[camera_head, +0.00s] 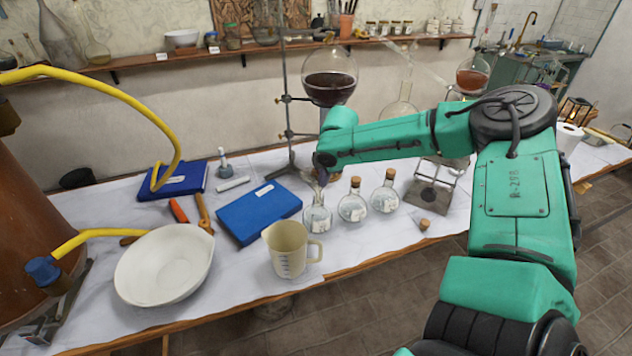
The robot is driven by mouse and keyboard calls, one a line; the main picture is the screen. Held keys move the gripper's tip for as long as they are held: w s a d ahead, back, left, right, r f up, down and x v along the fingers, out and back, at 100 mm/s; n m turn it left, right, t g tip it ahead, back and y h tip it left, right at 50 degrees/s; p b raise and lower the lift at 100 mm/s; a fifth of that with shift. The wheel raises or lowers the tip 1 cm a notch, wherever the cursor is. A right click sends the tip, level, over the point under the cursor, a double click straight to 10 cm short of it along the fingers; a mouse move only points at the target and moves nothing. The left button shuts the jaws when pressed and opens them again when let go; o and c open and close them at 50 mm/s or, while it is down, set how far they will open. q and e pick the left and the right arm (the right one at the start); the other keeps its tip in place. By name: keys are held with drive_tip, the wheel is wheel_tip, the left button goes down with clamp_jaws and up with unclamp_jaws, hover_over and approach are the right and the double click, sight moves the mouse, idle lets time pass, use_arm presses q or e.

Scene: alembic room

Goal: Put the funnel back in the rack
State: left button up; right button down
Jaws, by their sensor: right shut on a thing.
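My right gripper (321,174) reaches in from the right over the middle of the table, seen mostly from behind its wrist. It is shut on a small clear funnel (313,184), which is mostly hidden by the gripper and the flask glass. The funnel is at the mouth of the leftmost round glass flask (317,215); I cannot tell whether its stem is still inside the neck. I cannot pick out the rack for certain. A small grey metal stand (428,193) is to the right of the flasks, under my arm. My left gripper is not in view.
Two corked flasks (353,207) (385,198) stand just right. A beige measuring jug (287,250) and a white bowl (162,267) are in front. Blue books (258,211) lie left. A large flask of dark liquid (330,84) hangs on a tall stand behind. A cork (424,224) lies near the front edge.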

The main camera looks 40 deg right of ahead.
wheel_tip(320, 180, up, 10)
drive_tip(key=p, duration=0.8)
drive_tip(key=shift+f, duration=0.25)
